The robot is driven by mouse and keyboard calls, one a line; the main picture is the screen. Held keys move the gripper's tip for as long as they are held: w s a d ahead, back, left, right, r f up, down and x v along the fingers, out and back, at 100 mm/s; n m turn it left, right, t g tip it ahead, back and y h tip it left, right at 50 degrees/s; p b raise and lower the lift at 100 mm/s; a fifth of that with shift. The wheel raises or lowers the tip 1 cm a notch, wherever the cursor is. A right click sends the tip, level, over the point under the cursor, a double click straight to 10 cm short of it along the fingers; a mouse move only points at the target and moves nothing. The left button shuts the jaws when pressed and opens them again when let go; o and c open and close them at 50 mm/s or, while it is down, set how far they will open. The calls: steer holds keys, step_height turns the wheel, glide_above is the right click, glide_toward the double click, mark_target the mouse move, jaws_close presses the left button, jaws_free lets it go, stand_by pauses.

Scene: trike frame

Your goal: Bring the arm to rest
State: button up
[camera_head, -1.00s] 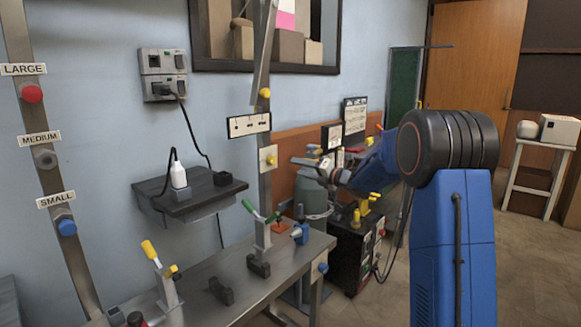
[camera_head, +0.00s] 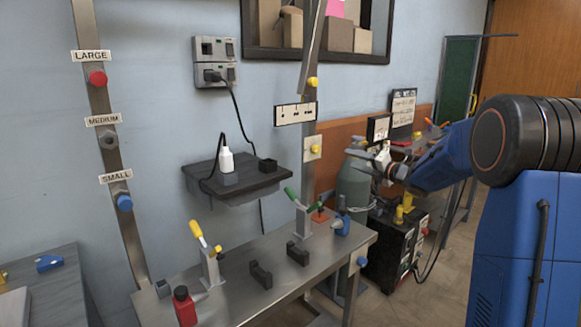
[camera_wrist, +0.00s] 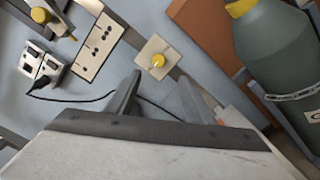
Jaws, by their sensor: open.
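My arm is blue with a black elbow joint (camera_head: 535,140) at the right of the head view. It is raised and bent, with its forearm (camera_head: 445,160) reaching left and away. My gripper (camera_head: 378,166) is in front of the grey gas cylinder (camera_head: 354,200) in that view, with no visible contact. In the wrist view, the two fingers (camera_wrist: 160,100) stand apart with nothing between them. Beyond them are the wall, a yellow knob (camera_wrist: 157,60) on a plate and a dark cable.
A metal bench (camera_head: 240,285) with yellow-handled (camera_head: 203,240) and green-handled (camera_head: 296,200) clamps and a red bottle (camera_head: 184,306) stands in front. A dark wall shelf (camera_head: 237,182) holds a white bottle (camera_head: 227,160). A black machine (camera_head: 392,245) stands behind the bench. Floor shows at right.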

steer(key=s+d+r+m+g+h, duration=0.1)
steer(key=s+d+m+h, duration=0.1)
steer(key=s+m+h, duration=0.6)
steer(key=s+d+r+m+g+h, duration=0.1)
steer(key=s+d+m+h, duration=0.15)
steer(key=s+m, duration=1)
steer(key=s+a+f+m+g, duration=0.2)
steer(key=s+f, duration=0.3)
steer(key=s, duration=0.7)
steer(key=s+a+f+m+g, duration=0.3)
steer(key=s+f+m, duration=0.2)
steer(key=s, duration=0.8)
steer(key=s+a+f+m+g, duration=0.3)
steer(key=s+f, duration=0.3)
steer(key=s, duration=0.7)
steer(key=shift+a+f+y, duration=0.15)
steer(key=shift+f+y, duration=0.1)
steer(key=shift+y, duration=0.2)
